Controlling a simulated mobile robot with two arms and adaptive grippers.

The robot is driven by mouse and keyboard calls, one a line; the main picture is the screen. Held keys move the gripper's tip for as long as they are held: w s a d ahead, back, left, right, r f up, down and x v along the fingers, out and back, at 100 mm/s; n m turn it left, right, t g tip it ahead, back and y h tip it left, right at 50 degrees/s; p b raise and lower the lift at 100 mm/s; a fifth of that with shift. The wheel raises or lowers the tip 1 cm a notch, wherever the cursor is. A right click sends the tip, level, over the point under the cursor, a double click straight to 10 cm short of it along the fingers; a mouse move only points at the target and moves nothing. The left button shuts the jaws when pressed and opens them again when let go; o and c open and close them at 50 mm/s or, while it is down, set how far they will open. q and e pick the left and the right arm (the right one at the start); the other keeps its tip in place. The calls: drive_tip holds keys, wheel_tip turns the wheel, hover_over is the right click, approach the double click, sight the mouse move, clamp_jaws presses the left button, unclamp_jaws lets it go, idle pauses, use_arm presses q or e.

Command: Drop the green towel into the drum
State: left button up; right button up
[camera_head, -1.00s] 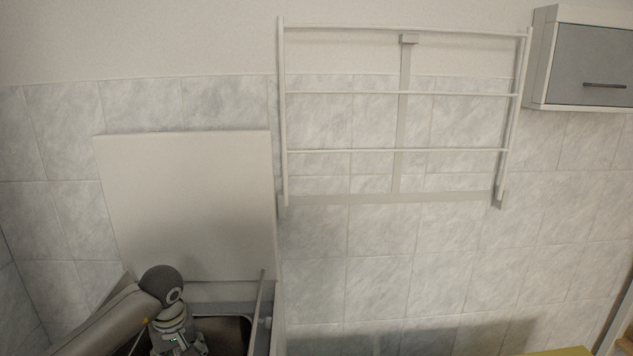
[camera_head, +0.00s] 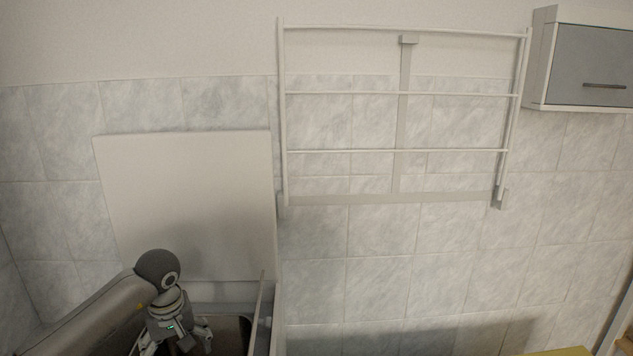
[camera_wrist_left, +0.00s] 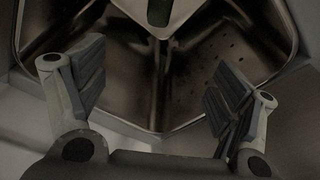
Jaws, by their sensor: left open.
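The drum (camera_wrist_left: 195,65) is a shiny metal basin with small holes in its wall, inside a top-opening machine. In the head view its dark opening (camera_head: 234,335) shows at the bottom left, partly hidden by my arm. My left gripper (camera_wrist_left: 160,95) is over the drum with its two fingers wide apart and nothing between them. It also shows in the head view (camera_head: 178,348), pointing down at the opening.
The raised white lid (camera_head: 190,205) stands behind the opening against the tiled wall. A white drying rack (camera_head: 400,150) hangs on the wall, empty. A grey-fronted cabinet (camera_head: 590,65) is at the upper right. A yellowish edge (camera_head: 560,351) shows at the bottom.

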use_arm(q)
wheel_tip(320, 180, up, 8)
drive_tip(key=s, duration=0.1)
drive_tip(key=shift+d+r, duration=0.15)
drive_tip(key=shift+d, duration=0.2)
